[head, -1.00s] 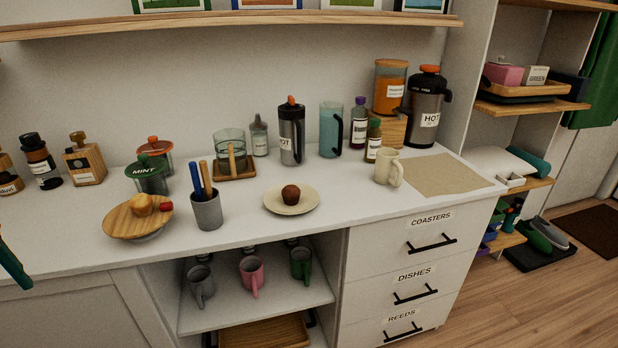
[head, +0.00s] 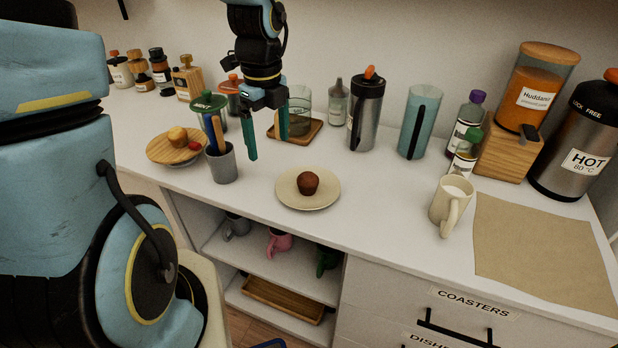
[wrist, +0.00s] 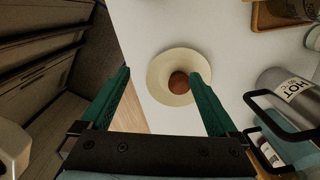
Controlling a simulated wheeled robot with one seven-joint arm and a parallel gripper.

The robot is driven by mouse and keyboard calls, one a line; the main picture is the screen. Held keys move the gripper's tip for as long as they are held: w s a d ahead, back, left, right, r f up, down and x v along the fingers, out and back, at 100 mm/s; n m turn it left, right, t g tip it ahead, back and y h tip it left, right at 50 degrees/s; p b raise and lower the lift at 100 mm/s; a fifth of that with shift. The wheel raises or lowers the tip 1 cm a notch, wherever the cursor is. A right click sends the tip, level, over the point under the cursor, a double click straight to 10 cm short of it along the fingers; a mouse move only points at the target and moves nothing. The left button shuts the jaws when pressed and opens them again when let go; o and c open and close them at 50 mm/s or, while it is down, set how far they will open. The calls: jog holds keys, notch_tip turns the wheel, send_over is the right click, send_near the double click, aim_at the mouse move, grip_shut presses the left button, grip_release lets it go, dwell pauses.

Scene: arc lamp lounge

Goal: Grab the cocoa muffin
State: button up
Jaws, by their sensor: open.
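The cocoa muffin (head: 308,183) is a small dark brown muffin on a round cream plate (head: 326,203) on the white counter. In the wrist view the muffin (wrist: 179,82) sits on its plate (wrist: 160,66) ahead of the fingertips, nearer the right finger. My gripper (head: 268,150) is open and empty, pointing down above the counter, to the left of and behind the plate in the head view. Its green fingers also show in the wrist view (wrist: 160,75), spread wide. Nothing hides the muffin in the head view.
A grey cup (head: 222,165) with sticks and a wooden stand (head: 158,152) with a lighter muffin are left of the plate. A steel flask (head: 366,112) and teal pitcher (head: 418,120) stand behind. A cream mug (head: 449,203) is to the right. The counter around the plate is clear.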

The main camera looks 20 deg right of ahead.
jog(key=s+d+m, duration=0.2)
jog(key=d+m, duration=0.4)
jog(key=m, duration=0.4)
send_over(308, 175)
jog(key=f, duration=0.5)
jog(key=shift+w+a+p, duration=0.2)
jog(key=shift+a+p, duration=0.05)
jog(key=shift+p, duration=0.05)
jog(key=shift+s+d+f+p, duration=0.1)
jog(key=shift+f+p, duration=0.1)
jog(key=shift+f, duration=1.15)
jog(key=shift+s+d+f+p, duration=0.1)
jog(key=shift+f+p, duration=0.1)
jog(key=shift+f, duration=1.1)
jog(key=shift+c, duration=0.2)
jog(key=c, duration=1.4)
